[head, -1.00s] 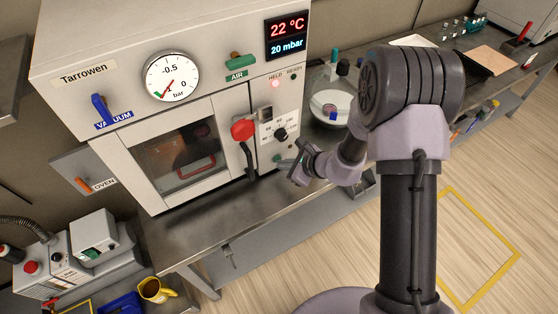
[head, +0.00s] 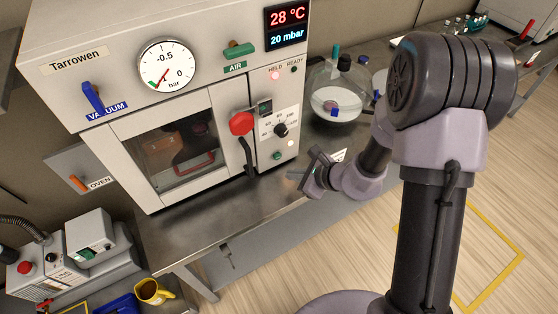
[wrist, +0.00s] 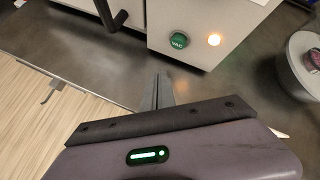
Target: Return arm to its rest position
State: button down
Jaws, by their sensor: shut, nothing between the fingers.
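My gripper (head: 303,176) is in front of the lower right part of the white vacuum oven (head: 222,98), over the bench's front edge, apart from the oven in the head view. In the wrist view my gripper (wrist: 163,85) points toward the bench top below the oven's green VAC button (wrist: 179,40); its fingers are together with nothing between them.
The display (head: 287,27) reads 28 °C and 20 mbar. A glass vessel (head: 335,98) stands right of the oven. A yellow mug (head: 151,291) is at lower left. The floor in front is clear.

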jog(key=shift+s+d, duration=0.6)
jog(key=shift+s, duration=0.25)
jog(key=s+a+r+n+g+y, duration=0.1)
jog(key=s+a+r+n, duration=0.15)
jog(key=r, duration=0.35)
jog(key=s+a+r+n, duration=0.1)
jog(key=r+n, duration=0.2)
jog(key=r, duration=0.3)
jog(key=s+d+r+n+g+h, duration=0.1)
jog(key=s+d+r+n, duration=0.1)
jog(key=s+r+n, duration=0.65)
jog(key=s+d+r+n+t+h, duration=0.2)
jog(key=s+d+r+n+h, duration=0.1)
jog(key=s+d, duration=0.5)
jog(key=shift+s+d+r+h, duration=0.35)
jog(key=shift+d+r+h, duration=0.5)
jog(key=shift+h, duration=0.35)
